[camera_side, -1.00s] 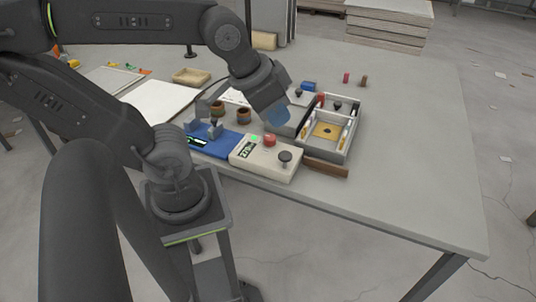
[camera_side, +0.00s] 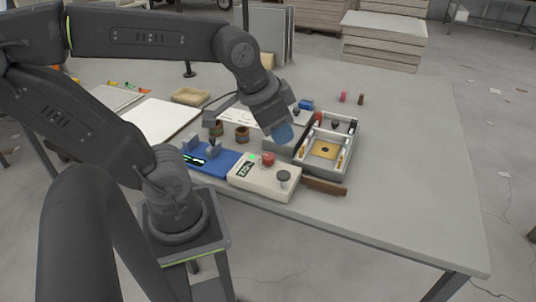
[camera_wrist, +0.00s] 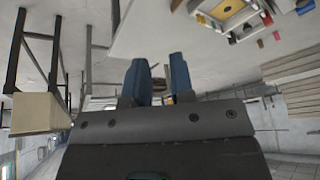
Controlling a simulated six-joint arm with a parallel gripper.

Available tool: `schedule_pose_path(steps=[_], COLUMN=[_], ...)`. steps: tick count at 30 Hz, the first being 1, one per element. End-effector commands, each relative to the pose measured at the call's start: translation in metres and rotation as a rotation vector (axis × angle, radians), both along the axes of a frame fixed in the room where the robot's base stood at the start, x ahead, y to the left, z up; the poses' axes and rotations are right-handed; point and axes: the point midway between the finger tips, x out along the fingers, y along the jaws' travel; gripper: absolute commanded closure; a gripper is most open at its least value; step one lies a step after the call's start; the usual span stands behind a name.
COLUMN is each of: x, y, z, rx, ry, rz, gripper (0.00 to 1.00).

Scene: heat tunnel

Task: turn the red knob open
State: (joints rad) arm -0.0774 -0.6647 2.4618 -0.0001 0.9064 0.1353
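A red knob (camera_side: 268,159) sits on top of the beige control box (camera_side: 256,184), which also carries a green light and a dark grey knob (camera_side: 284,176). A second small red part (camera_side: 318,117) shows at the back left of the grey-white open frame box (camera_side: 348,150). I cannot tell from its shape whether that part is a knob. My gripper (camera_side: 283,133) is above the table between the control box and the frame box, touching neither as far as I can see. In the wrist view its blue fingers (camera_wrist: 158,68) stand apart with nothing between them.
A blue device (camera_side: 212,160) adjoins the control box on its left. Two brown cups (camera_side: 242,134) stand behind it. A brown bar (camera_side: 324,186) lies at the front of the frame box. Two small cylinders (camera_side: 343,97) stand behind. The table's right side (camera_side: 420,180) is clear.

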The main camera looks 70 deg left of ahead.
Motion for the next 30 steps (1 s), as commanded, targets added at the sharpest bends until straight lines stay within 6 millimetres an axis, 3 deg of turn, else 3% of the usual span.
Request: schedule_pose_path(steps=[7, 13, 15, 18, 23, 30], x=[0.047, 0.056, 0.055, 0.054, 0.053, 0.052], y=[0.09, 0.164, 0.18, 0.194, 0.199, 0.198], z=[-0.03, -0.064, -0.073, -0.08, -0.09, -0.13], rx=[0.11, 0.094, 0.081, 0.07, 0.065, 0.062], ry=[0.25, 0.391, 0.415, 0.433, 0.44, 0.442], rz=[-0.176, -0.353, -0.396, -0.439, -0.46, -0.461], gripper=[0.54, 0.35, 0.35, 0.35, 0.35, 0.35])
